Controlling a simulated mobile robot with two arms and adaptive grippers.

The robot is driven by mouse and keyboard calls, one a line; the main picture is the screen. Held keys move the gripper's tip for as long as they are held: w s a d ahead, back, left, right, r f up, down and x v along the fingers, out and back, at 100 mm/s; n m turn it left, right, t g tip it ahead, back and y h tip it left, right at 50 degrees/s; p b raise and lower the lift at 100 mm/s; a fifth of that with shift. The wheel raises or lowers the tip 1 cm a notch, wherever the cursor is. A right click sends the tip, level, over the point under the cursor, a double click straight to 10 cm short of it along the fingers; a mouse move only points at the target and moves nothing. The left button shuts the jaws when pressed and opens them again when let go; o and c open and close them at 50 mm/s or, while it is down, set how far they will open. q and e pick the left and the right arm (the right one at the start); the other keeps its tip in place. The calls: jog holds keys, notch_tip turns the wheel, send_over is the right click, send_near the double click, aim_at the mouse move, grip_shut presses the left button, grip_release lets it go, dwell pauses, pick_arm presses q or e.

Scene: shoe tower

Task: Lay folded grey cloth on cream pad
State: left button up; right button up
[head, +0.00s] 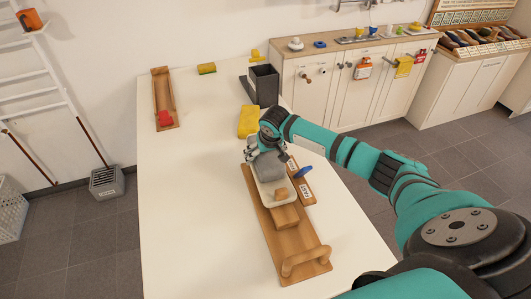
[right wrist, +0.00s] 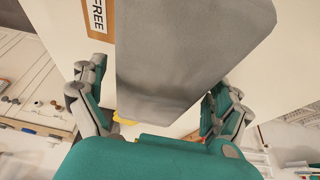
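The folded grey cloth (head: 270,164) lies over the far part of the cream pad (head: 279,191); the pad's near end shows bare. In the right wrist view, the cloth (right wrist: 190,65) is a flat grey slab, close up. My right gripper (head: 258,147) is at the cloth's far end. Its fingers (right wrist: 160,98) stand wide apart, one on each side of the cloth; a gap shows at the left finger. Whether the right finger touches the cloth cannot be told. Part of the cloth's far end is hidden by the gripper. My left gripper is not in view.
The pad is on a wooden board (head: 292,245) with a handle and a wooden block (head: 285,216). Labelled wooden strips and a blue item (head: 303,172) are right of it. A yellow sponge (head: 248,122) and dark box (head: 264,84) stand behind.

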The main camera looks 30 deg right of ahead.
jog(key=shift+s+r, duration=0.1)
jog(key=shift+r, duration=0.35)
jog(key=v, duration=1.1)
jog(key=shift+s+r+b, duration=0.1)
jog(key=shift+r+b, duration=0.1)
jog(key=shift+b, duration=0.15)
jog(key=shift+a, duration=0.1)
